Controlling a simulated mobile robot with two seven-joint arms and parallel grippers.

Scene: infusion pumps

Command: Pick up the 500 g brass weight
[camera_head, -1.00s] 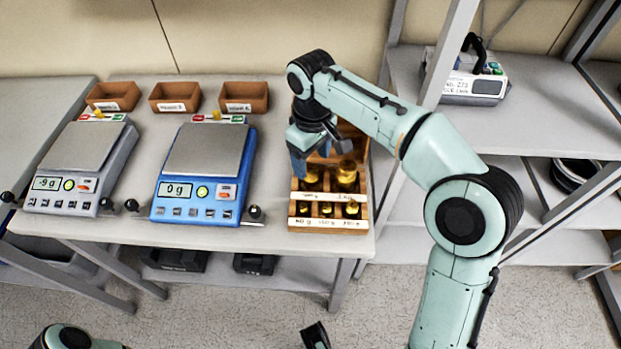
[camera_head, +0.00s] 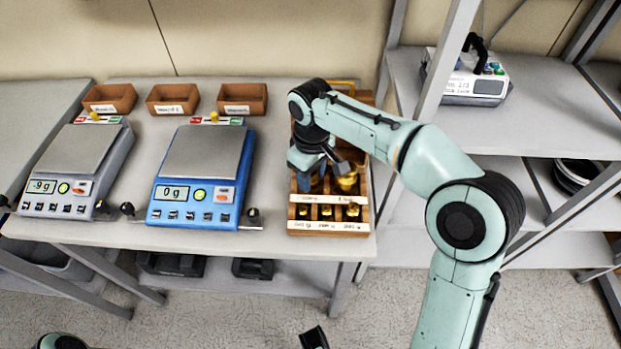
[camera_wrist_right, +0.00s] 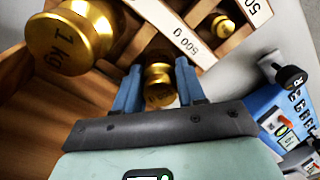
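The 500 g brass weight (camera_wrist_right: 158,84) stands in a compartment of the wooden weight box, by a "500 g" label in the right wrist view. My right gripper (camera_wrist_right: 160,72) has its two blue fingers down on either side of this weight, apart, with no clear squeeze visible. In the head view my right gripper (camera_head: 310,168) is over the left part of the box and mostly hides the weight. A dark tip at the bottom edge (camera_head: 314,338) may be part of my left gripper; its opening does not show.
A larger 1 kg brass weight (camera_wrist_right: 82,38) stands close beside the gripper. The wooden box (camera_head: 328,227) holds several smaller weights in its front row. A blue scale (camera_head: 206,152) reads 0 g; a grey scale (camera_head: 78,155) reads -9 g. Three brown bins (camera_head: 173,98) stand behind.

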